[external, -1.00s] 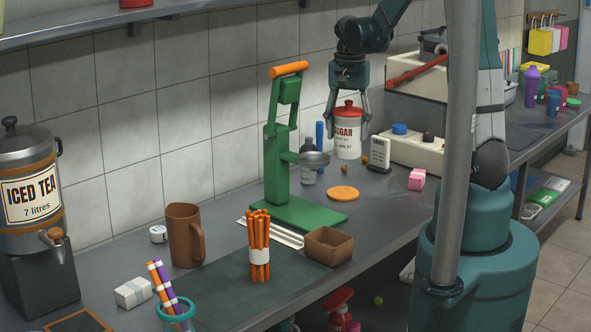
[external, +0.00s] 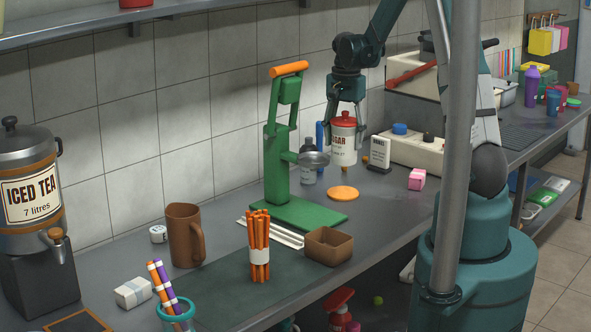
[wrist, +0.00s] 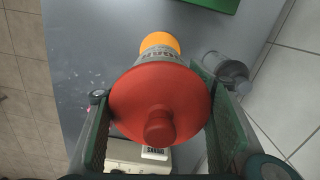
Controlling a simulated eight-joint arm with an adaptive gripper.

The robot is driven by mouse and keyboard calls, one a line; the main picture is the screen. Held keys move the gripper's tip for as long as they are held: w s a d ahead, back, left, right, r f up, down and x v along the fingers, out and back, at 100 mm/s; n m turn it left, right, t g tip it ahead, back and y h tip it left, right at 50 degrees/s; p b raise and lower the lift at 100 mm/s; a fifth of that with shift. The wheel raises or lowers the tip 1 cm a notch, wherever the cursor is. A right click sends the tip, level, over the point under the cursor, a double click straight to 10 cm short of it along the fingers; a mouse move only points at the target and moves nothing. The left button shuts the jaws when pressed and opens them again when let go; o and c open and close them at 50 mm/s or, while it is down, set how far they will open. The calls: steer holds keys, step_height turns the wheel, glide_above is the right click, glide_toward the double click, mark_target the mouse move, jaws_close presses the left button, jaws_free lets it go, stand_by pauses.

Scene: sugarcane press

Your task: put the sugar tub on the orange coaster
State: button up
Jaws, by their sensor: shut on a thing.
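In the wrist view the red lid (wrist: 160,103) fills the space between my fingers. The tub looks upright and held above the counter, though the gap under it is hard to judge. The round orange coaster (external: 343,193) lies flat and empty on the counter, below and nearer than the tub. In the wrist view the coaster (wrist: 160,40) shows partly behind the tub.
A green press (external: 283,160) stands left of the coaster, with a grey bottle (external: 308,170) beside the tub. A small sign (external: 380,154) and a pink block (external: 417,179) are to the right. A brown box (external: 328,246) is in front. Counter around the coaster is mostly clear.

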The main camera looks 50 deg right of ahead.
mark_target(344, 157)
steer(key=shift+f, duration=0.1)
stand_by(0.3)
steer(key=shift+f, duration=3.05)
steer(key=shift+f, duration=1.85)
steer(key=shift+f+b, duration=0.2)
steer(key=shift+b, duration=0.2)
steer(key=o, duration=1.2)
steer(key=shift+c, duration=0.2)
steer(key=shift+r, duration=0.25)
steer(key=shift+r+p, duration=0.45)
steer(key=shift+r, duration=5.5)
